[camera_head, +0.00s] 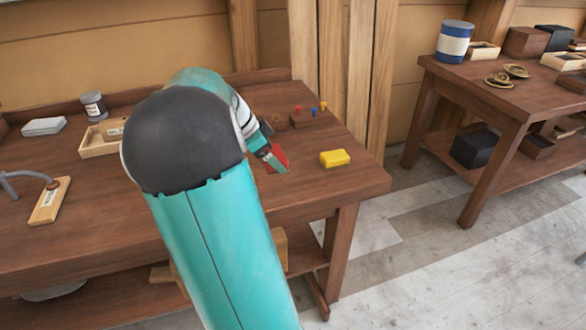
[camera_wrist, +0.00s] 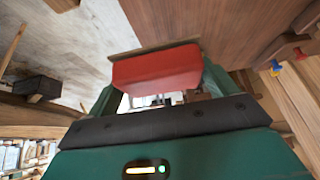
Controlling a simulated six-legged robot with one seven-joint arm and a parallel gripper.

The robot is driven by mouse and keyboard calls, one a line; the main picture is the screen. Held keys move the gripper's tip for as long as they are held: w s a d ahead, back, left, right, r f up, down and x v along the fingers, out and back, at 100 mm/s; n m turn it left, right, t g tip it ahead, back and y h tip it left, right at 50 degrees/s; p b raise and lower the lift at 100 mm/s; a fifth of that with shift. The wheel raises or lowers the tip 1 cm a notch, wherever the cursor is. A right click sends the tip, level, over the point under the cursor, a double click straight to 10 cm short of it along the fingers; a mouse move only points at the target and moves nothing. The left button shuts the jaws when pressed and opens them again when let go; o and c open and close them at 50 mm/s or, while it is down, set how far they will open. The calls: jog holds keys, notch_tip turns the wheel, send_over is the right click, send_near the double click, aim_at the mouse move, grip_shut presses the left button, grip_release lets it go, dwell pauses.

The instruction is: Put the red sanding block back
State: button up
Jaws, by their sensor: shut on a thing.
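The red sanding block (camera_wrist: 158,68) is between the fingers of my gripper (camera_wrist: 152,95) in the wrist view. In the head view the red block (camera_head: 277,158) shows partly behind my gripper (camera_head: 270,158), over the right part of the brown workbench (camera_head: 330,190). My gripper is shut on it. I cannot tell whether the block touches the bench top. A yellow block (camera_head: 335,158) lies on the bench to the right of my gripper.
A wooden rack (camera_head: 310,118) with red, blue and yellow pegs stands behind my gripper. A shallow wooden box (camera_head: 98,146), a grey tin (camera_head: 94,106) and a labelled wooden board (camera_head: 50,200) are on the left. A second table (camera_head: 490,105) stands right, across a floor gap.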

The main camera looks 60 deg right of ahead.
jog(key=d+f, duration=0.4)
jog(key=d, duration=0.4)
send_over(297, 171)
jog(key=w+a, duration=0.1)
jog(key=a, duration=0.1)
jog(key=f, duration=0.4)
jog(key=shift+w, duration=0.2)
jog(key=shift+d+f, duration=0.15)
jog(key=shift+f, duration=0.15)
jog(key=shift+d+f, duration=0.15)
jog(key=shift+f, duration=0.75)
jog(key=shift+d+f, duration=0.1)
jog(key=shift+f, duration=0.8)
jog(key=o, duration=0.8)
jog(key=shift+f, duration=0.15)
